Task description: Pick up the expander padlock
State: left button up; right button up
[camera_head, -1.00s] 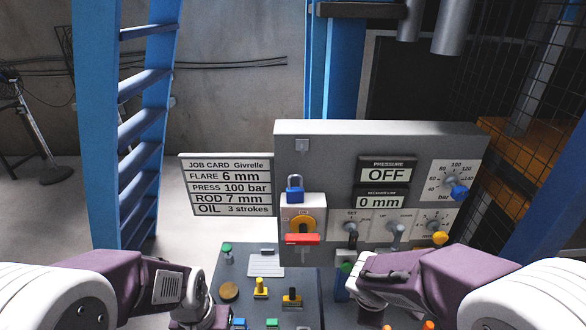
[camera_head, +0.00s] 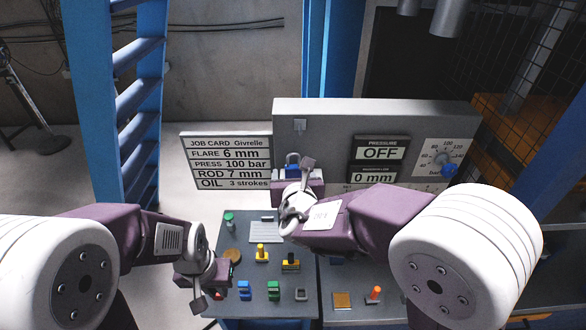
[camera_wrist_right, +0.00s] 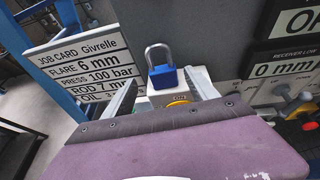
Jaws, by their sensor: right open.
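In the right wrist view the padlock (camera_wrist_right: 165,77) stands upright between my finger tips. My right gripper (camera_head: 299,170) is at the panel just in front of the padlock. In the wrist view the gripper (camera_wrist_right: 163,91) is open, one finger on each side of the padlock with gaps.
The job card sign (camera_head: 227,161) stands left of the panel. The desk (camera_head: 265,285) carries several small levers and buttons. The OFF display (camera_head: 380,153) and pressure knob (camera_head: 449,170) are right of the padlock. A blue ladder (camera_head: 135,105) stands at the left.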

aim_at(294, 171)
jog(key=x, duration=0.1)
jog(key=p+x, duration=0.1)
jog(key=x, duration=0.1)
jog(key=p+x, duration=0.1)
jog(key=shift+w+d+f, duration=0.2)
jog(key=shift+d, duration=0.1)
jog(key=shift+w+a+f, duration=0.1)
jog(key=shift+w+f, duration=0.05)
jog(key=shift+w, duration=0.1)
jog(key=shift+s, duration=0.2)
jog(key=c, duration=1.2)
grip_shut()
jog(key=shift+w, duration=0.1)
jog(key=shift+r, duration=0.2)
